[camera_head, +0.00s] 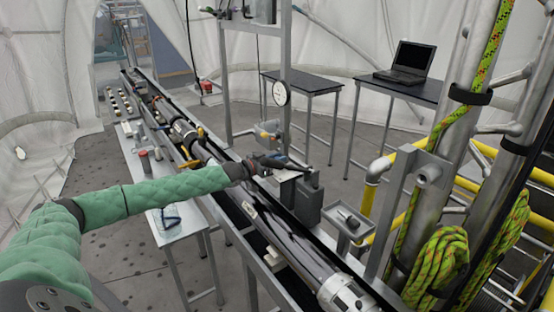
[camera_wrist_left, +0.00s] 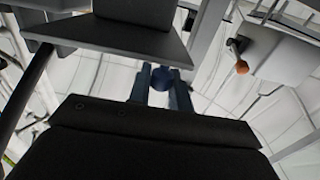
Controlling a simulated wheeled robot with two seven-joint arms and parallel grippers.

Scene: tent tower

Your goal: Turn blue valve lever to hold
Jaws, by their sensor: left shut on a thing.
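My left arm reaches in from the left, and my left gripper (camera_head: 280,161) is over the metal rail, beside a grey valve block (camera_head: 308,200). In the left wrist view, the two fingers of my left gripper (camera_wrist_left: 164,88) are closed around a dark blue rounded end, which I take for the blue valve lever (camera_wrist_left: 166,76). The fingers hide most of the lever, so its angle cannot be told. My right gripper is in neither view.
A small grey box with an orange knob (camera_wrist_left: 241,67) is close by at the upper right of the wrist view. A round gauge (camera_head: 281,93) hangs on the frame behind. A small grey tray (camera_head: 349,224) stands right of the valve block. Coiled green rope (camera_head: 437,268) hangs at the right.

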